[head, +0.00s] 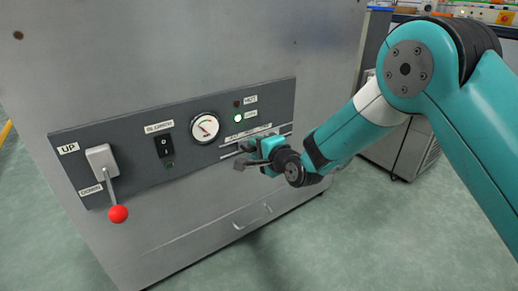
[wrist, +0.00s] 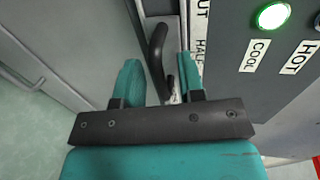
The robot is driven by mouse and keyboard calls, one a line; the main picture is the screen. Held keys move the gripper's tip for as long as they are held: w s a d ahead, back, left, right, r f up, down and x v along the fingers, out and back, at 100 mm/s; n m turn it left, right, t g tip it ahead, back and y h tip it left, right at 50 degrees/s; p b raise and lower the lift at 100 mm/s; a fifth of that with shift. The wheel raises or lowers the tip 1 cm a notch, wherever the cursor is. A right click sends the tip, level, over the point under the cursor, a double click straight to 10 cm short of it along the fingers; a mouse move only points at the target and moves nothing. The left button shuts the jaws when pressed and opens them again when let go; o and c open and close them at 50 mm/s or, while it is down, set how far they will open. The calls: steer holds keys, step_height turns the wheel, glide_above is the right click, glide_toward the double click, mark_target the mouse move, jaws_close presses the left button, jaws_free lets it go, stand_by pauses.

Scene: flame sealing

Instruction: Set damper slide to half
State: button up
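The damper slide's black handle (wrist: 157,50) shows in the wrist view, on a pale strip beside labels of which "HALF" (wrist: 201,50) and part of "OUT" are readable. My gripper (wrist: 161,80) is open, with its teal fingers apart. The handle lies between the fingers in the picture, nearer the right one, with a clear gap to the left one. I cannot tell whether it touches the right finger. In the head view my gripper (head: 256,153) is at the damper slot (head: 232,153) and hides much of it, including the handle's position along the slot.
The grey panel (head: 190,172) also bears a lever with a red ball (head: 118,214), a black blower switch (head: 165,146), a gauge (head: 205,127), a lit green lamp (head: 238,118) and a dark lamp (head: 237,104). A drawer handle (head: 252,217) is below. Green floor lies around.

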steer(key=shift+d, duration=0.1)
steer(key=v, duration=1.7)
steer(key=shift+s, duration=0.2)
steer(key=s+a+r+n+g+y+p, duration=0.1)
steer(key=s+a+r+n+g+p, duration=0.1)
steer(key=s+r+n+g+p, duration=0.8)
steer(key=s+d+r+n+g+h+p, duration=0.2)
steer(key=s+d+r+n+h+p, duration=0.4)
steer(key=s+d+r, duration=0.7)
step_height(320, 180, up, 37)
steer(key=a+n+p, duration=0.1)
steer(key=p, duration=3.4)
steer(key=shift+s+a, duration=0.35)
steer(key=shift+s, duration=0.15)
